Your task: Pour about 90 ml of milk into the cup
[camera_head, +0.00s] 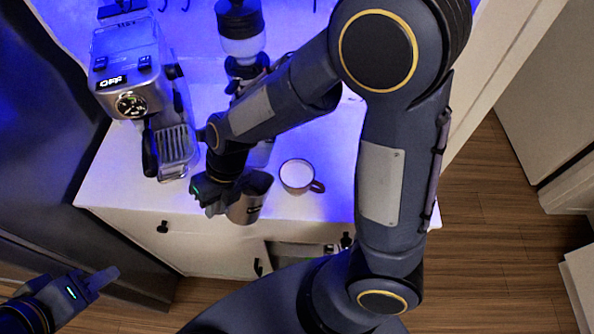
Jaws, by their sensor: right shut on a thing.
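A white cup (297,175) with a brown handle stands upright on the white counter. Its inside looks pale, and I cannot tell how much milk is in it. My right gripper (222,203) is shut on a metal milk pitcher (246,206), just left of the cup and near the counter's front edge. The pitcher looks a little tilted. Its contents are hidden, and I see no stream of milk. My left gripper (100,279) is at the lower left, away from the counter. The gap between its fingers cannot be made out.
An espresso machine (130,75) reading "OFF" stands at the left of the counter (110,180). A coffee grinder (241,45) stands at the back, partly behind my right arm. Bare counter lies right of the cup. Cabinet drawers are below, one seemingly open.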

